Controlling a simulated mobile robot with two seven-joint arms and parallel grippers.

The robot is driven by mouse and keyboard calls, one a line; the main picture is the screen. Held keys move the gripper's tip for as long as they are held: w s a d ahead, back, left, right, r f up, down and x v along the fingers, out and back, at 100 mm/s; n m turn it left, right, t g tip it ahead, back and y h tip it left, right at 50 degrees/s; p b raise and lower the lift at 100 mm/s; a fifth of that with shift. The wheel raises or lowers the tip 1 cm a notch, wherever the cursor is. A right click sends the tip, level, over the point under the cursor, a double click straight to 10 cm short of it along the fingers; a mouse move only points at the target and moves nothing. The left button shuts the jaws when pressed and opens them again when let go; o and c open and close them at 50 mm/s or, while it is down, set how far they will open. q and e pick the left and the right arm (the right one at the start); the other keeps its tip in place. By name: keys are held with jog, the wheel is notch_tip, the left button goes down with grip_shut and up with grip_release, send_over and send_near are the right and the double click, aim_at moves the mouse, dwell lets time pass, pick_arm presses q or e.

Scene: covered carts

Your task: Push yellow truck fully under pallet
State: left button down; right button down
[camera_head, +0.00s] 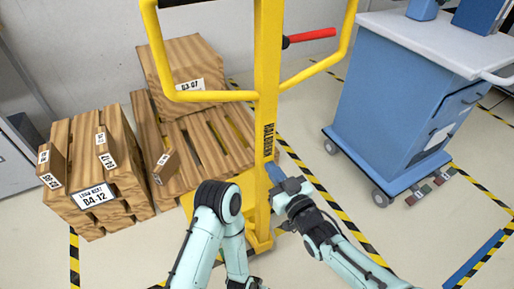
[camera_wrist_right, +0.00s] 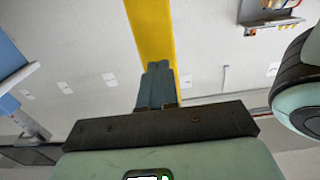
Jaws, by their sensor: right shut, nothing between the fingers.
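The yellow truck (camera_head: 266,110) stands upright in the middle of the head view, with its looped handlebar on both sides of the mast. Its low yellow base (camera_head: 261,241) shows near my arms. The wooden pallet (camera_head: 147,129) lies behind and left of the mast. Yellow shows between its slats, but how far the truck's forks reach under it is hidden. My right gripper (camera_head: 273,173) is shut and empty, with its blue fingertips at the mast. In the right wrist view the shut fingers (camera_wrist_right: 157,85) point at the yellow mast (camera_wrist_right: 153,30); contact is unclear. My left arm is folded; its gripper is out of view.
A blue cart (camera_head: 392,105) on wheels stands at the right. Striped tape (camera_head: 335,205) marks the floor. Open floor lies between mast and cart.

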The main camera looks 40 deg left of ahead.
pick_arm(q)
jog(key=shift+f, duration=0.15)
pick_arm(e)
jog(key=x, duration=1)
jog(key=shift+f, duration=0.1)
dwell(0.4)
